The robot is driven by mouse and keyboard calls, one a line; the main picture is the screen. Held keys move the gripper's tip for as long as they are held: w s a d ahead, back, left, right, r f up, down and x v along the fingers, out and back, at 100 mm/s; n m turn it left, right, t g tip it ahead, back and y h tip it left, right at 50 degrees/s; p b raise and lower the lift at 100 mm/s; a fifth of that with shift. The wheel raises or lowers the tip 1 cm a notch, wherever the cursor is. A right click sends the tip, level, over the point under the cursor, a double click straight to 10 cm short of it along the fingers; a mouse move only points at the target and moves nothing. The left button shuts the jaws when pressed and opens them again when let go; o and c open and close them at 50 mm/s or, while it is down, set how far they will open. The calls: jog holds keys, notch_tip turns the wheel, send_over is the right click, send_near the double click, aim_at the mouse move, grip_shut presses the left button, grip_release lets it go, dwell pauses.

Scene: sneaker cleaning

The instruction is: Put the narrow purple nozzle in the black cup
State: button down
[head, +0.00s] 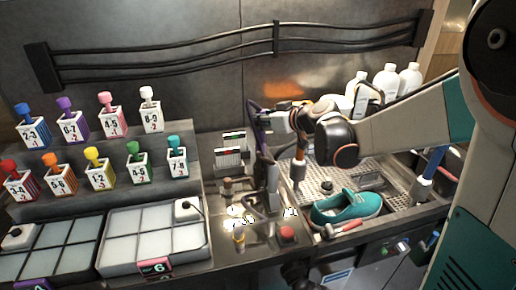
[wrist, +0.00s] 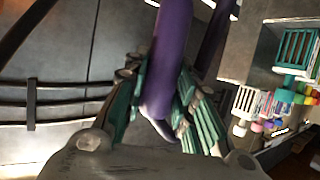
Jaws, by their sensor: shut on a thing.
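The purple nozzle (wrist: 170,55) is a long, smooth purple piece that runs from the top of the wrist view down between my finger pads. My gripper (wrist: 160,105) is shut on it, with teal ribbed pads on both sides. In the head view my gripper (head: 272,120) is in the air above the middle of the counter, with a dark purple curved piece (head: 258,112) at its left side. The far end of the nozzle is cut off in the wrist view. I cannot clearly make out a black cup in either view.
A teal sneaker (head: 346,208) sits on the metal grating to the right. A red button (head: 287,234) is at the counter front. Numbered holders with coloured brushes (head: 100,150) stand on the left steps. White bottles (head: 386,80) stand behind my arm.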

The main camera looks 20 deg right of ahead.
aim_at(263, 143)
jog(key=shift+f+b, duration=1.35)
jog(key=shift+f, duration=3.1)
jog(key=shift+f, duration=0.1)
jog(key=c, duration=1.4)
grip_release()
jog(key=shift+o, duration=0.4)
jog(key=shift+r, duration=0.25)
jog(key=p+v, duration=0.3)
jog(key=v, duration=0.9)
